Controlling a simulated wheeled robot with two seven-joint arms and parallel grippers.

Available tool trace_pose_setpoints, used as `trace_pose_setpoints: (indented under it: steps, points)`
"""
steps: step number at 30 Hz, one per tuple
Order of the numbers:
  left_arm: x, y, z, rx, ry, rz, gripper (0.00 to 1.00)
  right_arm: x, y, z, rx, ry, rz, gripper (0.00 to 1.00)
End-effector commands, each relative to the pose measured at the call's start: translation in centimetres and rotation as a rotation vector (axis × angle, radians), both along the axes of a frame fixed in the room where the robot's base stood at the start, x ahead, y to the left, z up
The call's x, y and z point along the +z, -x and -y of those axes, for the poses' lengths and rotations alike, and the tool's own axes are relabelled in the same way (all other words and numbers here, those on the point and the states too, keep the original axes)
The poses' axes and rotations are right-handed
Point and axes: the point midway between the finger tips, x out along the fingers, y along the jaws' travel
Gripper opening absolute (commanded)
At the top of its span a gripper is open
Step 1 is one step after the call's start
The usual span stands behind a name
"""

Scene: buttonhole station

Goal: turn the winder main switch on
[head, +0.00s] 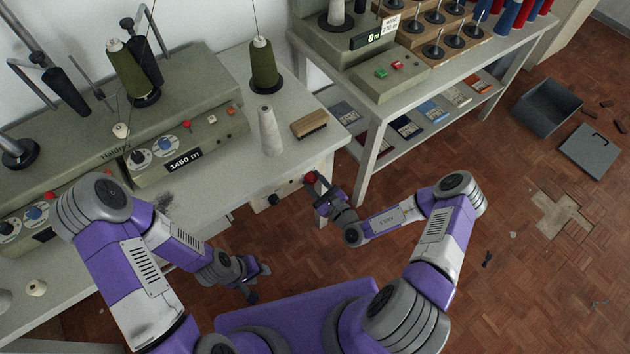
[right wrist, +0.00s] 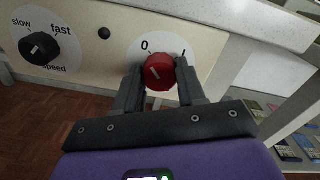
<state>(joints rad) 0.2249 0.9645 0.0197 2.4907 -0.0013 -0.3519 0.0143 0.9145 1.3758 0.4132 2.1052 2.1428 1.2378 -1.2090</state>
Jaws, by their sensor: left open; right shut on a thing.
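The winder main switch is a red rotary knob (right wrist: 159,71) on a pale panel (right wrist: 110,70) under the table edge, with a 0 mark at its upper left and an I mark at its upper right. The knob also shows in the head view (head: 311,177). A short pale line shows on the left part of its face; which mark it points to is hard to tell. My right gripper (right wrist: 160,88) is shut on the knob, one finger on each side. My left gripper (head: 262,278) is open and empty, low in front of the table.
A black speed knob (right wrist: 39,48) marked slow and fast sits left on the same panel. Above stand a grey cone (head: 270,132), a brush (head: 309,124) and a green thread cone (head: 263,65). A shelved table (head: 362,165) stands close on the right.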

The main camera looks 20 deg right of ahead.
Motion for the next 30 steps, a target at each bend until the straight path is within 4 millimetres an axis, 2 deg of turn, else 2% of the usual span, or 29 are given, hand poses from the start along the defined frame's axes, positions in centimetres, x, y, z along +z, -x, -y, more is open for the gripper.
trace_pose_setpoints:
  steps: [15, 30]
  points:
    - [4.6, 0.0, 0.0, 0.000, 0.000, 0.000, 0.43, 0.3, 0.0, 0.0, 0.000, -0.403, -0.148, 0.09]
    - [6.8, 0.0, 0.0, 0.000, 0.000, 0.000, 0.43, 0.0, 0.0, 0.1, -0.001, -0.850, -0.311, 0.09]
